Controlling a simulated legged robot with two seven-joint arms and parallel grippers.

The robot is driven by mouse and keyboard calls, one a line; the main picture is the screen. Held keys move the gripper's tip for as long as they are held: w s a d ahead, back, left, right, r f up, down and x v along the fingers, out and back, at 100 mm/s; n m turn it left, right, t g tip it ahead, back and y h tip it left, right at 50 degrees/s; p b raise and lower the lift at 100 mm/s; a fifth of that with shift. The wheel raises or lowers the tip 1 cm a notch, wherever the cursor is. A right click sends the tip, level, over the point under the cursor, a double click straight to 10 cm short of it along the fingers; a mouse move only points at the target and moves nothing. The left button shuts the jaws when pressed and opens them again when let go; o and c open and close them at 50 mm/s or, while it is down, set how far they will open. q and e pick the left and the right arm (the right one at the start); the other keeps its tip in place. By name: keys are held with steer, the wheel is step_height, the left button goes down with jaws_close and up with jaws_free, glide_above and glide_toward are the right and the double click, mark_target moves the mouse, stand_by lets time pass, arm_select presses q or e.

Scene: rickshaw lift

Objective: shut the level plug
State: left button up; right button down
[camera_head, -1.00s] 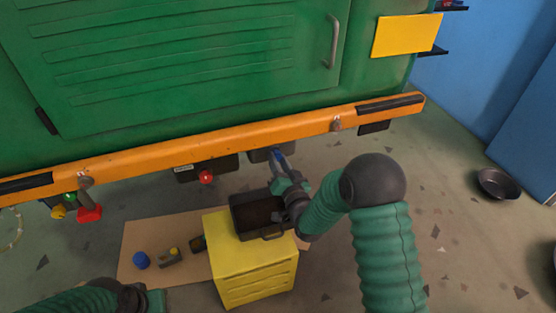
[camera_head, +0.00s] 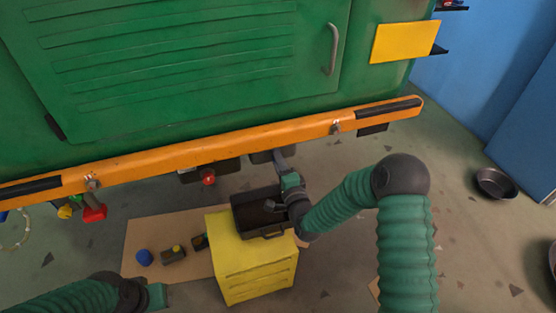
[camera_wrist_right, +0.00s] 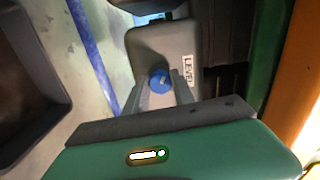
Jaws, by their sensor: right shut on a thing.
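The blue level plug (camera_wrist_right: 160,80) sits at the face of a grey housing (camera_wrist_right: 182,42) marked "LEVEL" in the right wrist view. My right gripper (camera_wrist_right: 161,88) is shut on the plug, one finger on each side. How deep the plug sits cannot be told. In the head view my right gripper (camera_head: 280,158) reaches under the orange beam to the dark housing, and the plug itself is hidden there. My left gripper (camera_head: 158,297) is low at the left, away from the housing, and its jaws are too small to read.
An open dark tray (camera_head: 242,213) stands on a yellow box (camera_head: 232,263) just below my right gripper. The orange beam (camera_head: 220,144) runs above. A red knob (camera_head: 208,178) is to the left. A brown mat (camera_head: 135,240) holds a blue cap (camera_head: 144,257) and small parts.

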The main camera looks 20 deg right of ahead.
steer(key=m+p, duration=0.1)
steer(key=m, duration=0.3)
steer(key=m+p, duration=0.1)
steer(key=m, duration=0.3)
steer(key=m+p, duration=0.1)
steer(key=m, duration=0.3)
steer(key=shift+s+d+f, duration=0.1)
steer(key=shift+f, duration=0.2)
stand_by(0.3)
steer(key=c, duration=1.4)
jaws_free()
steer(key=o, duration=0.3)
steer(key=shift+r, duration=0.1)
steer(key=shift+o, duration=0.2)
steer(key=shift+r, duration=0.1)
